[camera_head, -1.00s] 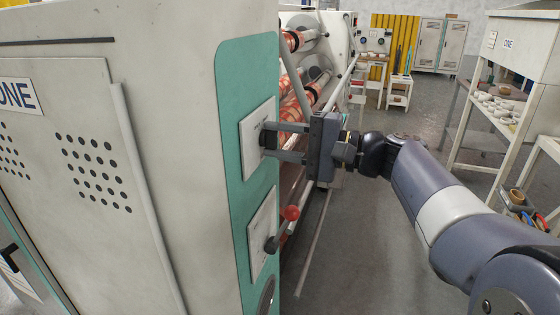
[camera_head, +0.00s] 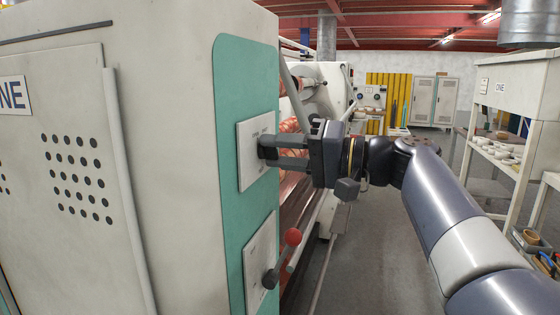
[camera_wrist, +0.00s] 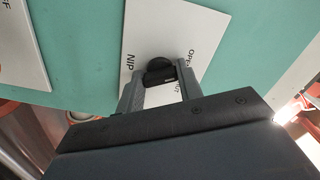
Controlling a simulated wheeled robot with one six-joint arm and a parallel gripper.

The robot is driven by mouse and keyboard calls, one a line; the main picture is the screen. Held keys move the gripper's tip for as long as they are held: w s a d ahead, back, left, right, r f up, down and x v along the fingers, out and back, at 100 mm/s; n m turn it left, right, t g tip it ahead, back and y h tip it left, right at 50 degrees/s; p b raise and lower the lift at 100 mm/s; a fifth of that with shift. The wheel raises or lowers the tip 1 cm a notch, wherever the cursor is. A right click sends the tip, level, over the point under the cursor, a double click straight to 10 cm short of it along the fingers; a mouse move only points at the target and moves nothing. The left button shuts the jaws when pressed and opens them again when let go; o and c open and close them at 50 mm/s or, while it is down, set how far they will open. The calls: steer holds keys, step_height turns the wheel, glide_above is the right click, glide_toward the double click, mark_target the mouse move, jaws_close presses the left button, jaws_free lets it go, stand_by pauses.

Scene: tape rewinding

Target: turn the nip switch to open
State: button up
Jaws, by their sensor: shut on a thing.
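The nip switch (camera_wrist: 160,72) is a small black knob on a white plate (camera_wrist: 200,32) lettered NIP and OPEN in the wrist view; the rest of the lettering is partly hidden. In the head view the plate (camera_head: 256,165) sits on the teal panel at the machine's end. My gripper (camera_head: 268,153) reaches in from the right with its fingers at the plate, shut on the knob. In the wrist view my gripper (camera_wrist: 160,85) has one finger on each side of the knob. The fingers hide much of the knob in the head view.
Rollers with orange patterned film (camera_head: 292,112) lie behind the panel. A white shelf rack (camera_head: 500,150) stands at the right. Grey floor (camera_head: 400,245) is open between them.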

stand_by(0.4)
steer(key=o, duration=1)
steer(key=v, duration=1)
steer(key=shift+s+d, duration=0.15)
steer(key=shift+d, duration=0.25)
steer(key=x, duration=1.1)
steer(key=shift+d, duration=0.1)
